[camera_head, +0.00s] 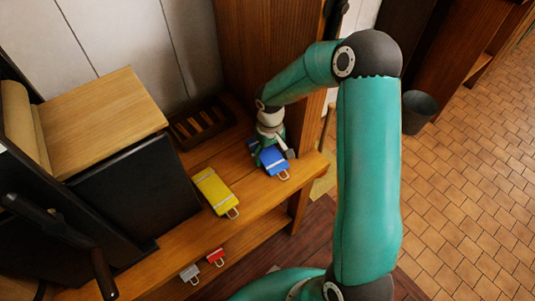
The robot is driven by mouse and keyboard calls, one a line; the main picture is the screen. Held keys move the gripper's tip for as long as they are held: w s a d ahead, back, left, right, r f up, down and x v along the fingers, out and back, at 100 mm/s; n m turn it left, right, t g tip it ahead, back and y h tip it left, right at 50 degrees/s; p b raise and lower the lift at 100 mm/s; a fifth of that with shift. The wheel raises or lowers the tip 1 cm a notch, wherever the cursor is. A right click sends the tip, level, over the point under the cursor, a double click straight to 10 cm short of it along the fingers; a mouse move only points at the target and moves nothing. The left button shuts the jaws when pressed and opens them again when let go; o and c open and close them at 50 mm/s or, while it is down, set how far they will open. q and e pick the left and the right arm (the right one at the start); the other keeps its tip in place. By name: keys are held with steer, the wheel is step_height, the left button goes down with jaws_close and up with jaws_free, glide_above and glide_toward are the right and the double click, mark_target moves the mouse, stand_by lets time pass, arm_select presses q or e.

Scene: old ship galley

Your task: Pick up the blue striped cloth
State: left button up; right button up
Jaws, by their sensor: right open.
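The blue striped cloth (274,161) lies on the wooden counter (240,210) near its front edge, with a pale stripe and a light loop at its front end. My right gripper (271,150) is over the back end of the cloth, with its jaws open. It hides part of the cloth's far end. I cannot tell whether the fingers touch the cloth. My left gripper is not in view.
A yellow cloth (213,188) with a loop lies left of the blue one. A slotted wooden rack (201,123) stands behind. A red item (216,257) and a grey item (190,273) are lower down. A dark box (135,195) stands at left.

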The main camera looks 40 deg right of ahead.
steer(key=c, duration=0.9)
steer(key=shift+c, duration=0.2)
steer(key=shift+r, duration=0.15)
